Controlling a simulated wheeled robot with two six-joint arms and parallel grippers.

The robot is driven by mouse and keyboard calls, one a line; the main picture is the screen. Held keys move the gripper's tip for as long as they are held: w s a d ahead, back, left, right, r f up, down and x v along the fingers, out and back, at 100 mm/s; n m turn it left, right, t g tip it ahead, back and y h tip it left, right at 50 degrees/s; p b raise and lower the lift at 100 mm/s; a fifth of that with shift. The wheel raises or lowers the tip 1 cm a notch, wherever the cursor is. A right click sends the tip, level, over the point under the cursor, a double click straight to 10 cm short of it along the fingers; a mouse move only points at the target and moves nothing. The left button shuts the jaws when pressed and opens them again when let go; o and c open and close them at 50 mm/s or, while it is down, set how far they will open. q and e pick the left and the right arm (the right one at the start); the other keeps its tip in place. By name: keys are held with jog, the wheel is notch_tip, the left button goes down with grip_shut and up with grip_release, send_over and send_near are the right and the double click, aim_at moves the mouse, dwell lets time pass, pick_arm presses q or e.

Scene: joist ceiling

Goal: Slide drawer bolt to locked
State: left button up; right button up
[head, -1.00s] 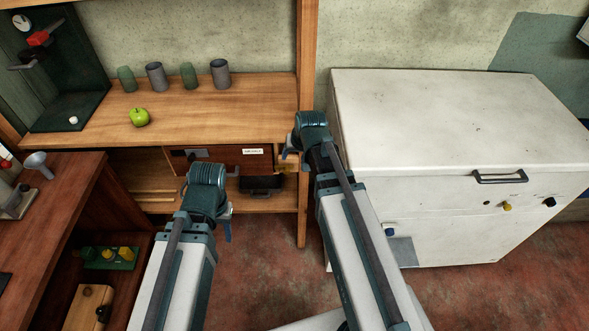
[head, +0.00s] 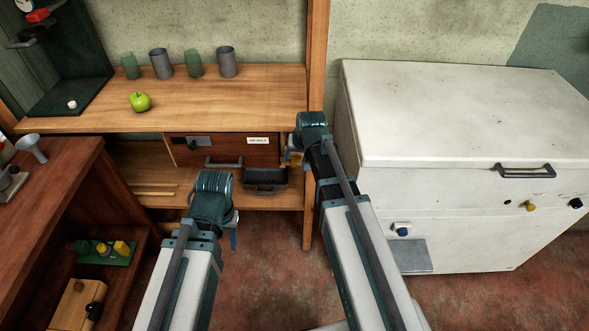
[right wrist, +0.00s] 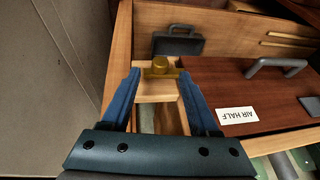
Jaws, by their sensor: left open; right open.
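The brown drawer front (head: 235,153) sits under the wooden worktop, with a grey bar handle (head: 224,163) and a white label; it also shows in the right wrist view (right wrist: 235,85). A brass knob-like piece (right wrist: 160,68), apparently the bolt, is on pale wood beside the drawer's end. My right gripper (right wrist: 157,82) is open, its blue fingers either side of the brass piece; contact cannot be told. In the head view my right gripper (head: 291,160) is at the drawer's right end. My left gripper (head: 233,238) is open and empty, in front of and below the drawer.
A green apple (head: 140,102) and several cups (head: 161,64) are on the worktop (head: 220,105). A wooden post (head: 318,60) and a white chest (head: 450,120) stand to the right. The red-brown bench (head: 50,190) is at left.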

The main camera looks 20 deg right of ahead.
aim_at(294, 162)
jog(key=b+x, duration=0.2)
jog(key=x, duration=0.2)
pick_arm(q)
notch_tip(294, 162, down, 4)
jog(key=shift+r, duration=0.2)
pick_arm(e)
grip_shut()
dwell(1.0)
